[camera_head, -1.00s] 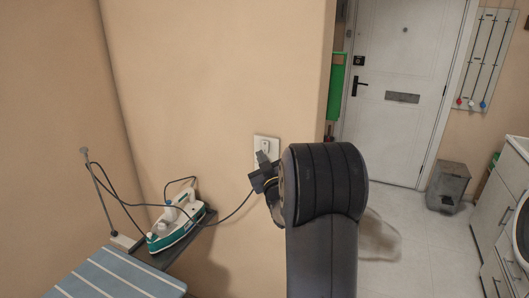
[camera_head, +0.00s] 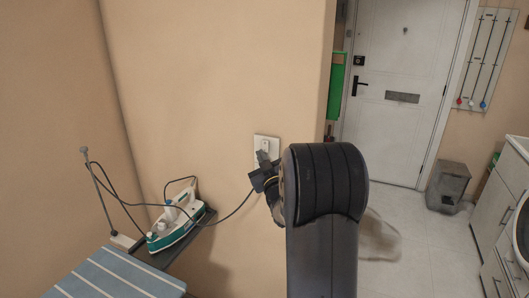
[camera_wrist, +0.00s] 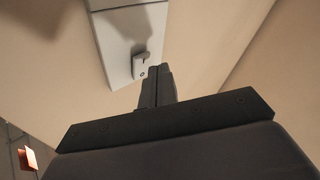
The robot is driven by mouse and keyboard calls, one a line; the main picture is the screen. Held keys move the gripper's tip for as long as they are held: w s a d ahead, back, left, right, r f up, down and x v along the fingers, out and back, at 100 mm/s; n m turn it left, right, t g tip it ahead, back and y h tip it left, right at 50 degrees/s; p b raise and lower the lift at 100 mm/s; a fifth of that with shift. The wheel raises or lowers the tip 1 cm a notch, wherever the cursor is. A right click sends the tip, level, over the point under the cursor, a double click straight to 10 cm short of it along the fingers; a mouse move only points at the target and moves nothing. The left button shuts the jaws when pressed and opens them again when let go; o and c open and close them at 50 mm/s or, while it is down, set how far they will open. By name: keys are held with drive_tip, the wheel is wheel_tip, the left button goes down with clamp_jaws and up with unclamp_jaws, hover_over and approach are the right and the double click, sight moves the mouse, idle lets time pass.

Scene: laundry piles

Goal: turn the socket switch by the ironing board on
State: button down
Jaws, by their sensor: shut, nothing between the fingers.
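The socket (camera_head: 266,142) is a white plate on the beige wall, right of the ironing board (camera_head: 118,275). In the wrist view the plate (camera_wrist: 118,40) fills the upper middle, and a small white switch (camera_wrist: 141,66) sits near its lower right edge. My gripper (camera_wrist: 155,72) is shut and empty, its tips just below the switch. I cannot tell whether the tips touch it. In the head view my gripper (camera_head: 262,158) covers the lower part of the plate. The switch's on or off position is not clear.
A teal and white iron (camera_head: 174,226) stands on a dark rest at the board's end. Its black cord (camera_head: 238,207) runs towards the socket. A wall corner lies right of the socket. A white door (camera_head: 400,90) and grey bin (camera_head: 447,186) are beyond.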

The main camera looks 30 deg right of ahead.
drive_tip(key=shift+w+d+b, duration=0.2)
drive_tip(key=shift+d+b, duration=0.1)
drive_tip(key=shift+b, duration=0.05)
drive_tip(key=shift+w+d+f, duration=0.1)
drive_tip(key=shift+w+d, duration=0.1)
drive_tip(key=shift+d, duration=0.05)
idle(0.6)
drive_tip(key=shift+a+b, duration=0.1)
drive_tip(key=shift+b, duration=0.25)
drive_tip(key=shift+s+a+b, duration=0.5)
drive_tip(key=shift+b, duration=0.05)
drive_tip(key=s+a+b, duration=0.1)
drive_tip(key=a, duration=0.1)
drive_tip(key=s+a+r+b, duration=0.1)
drive_tip(key=s+a, duration=0.1)
drive_tip(key=shift+b, duration=0.35)
drive_tip(key=shift+d, duration=0.1)
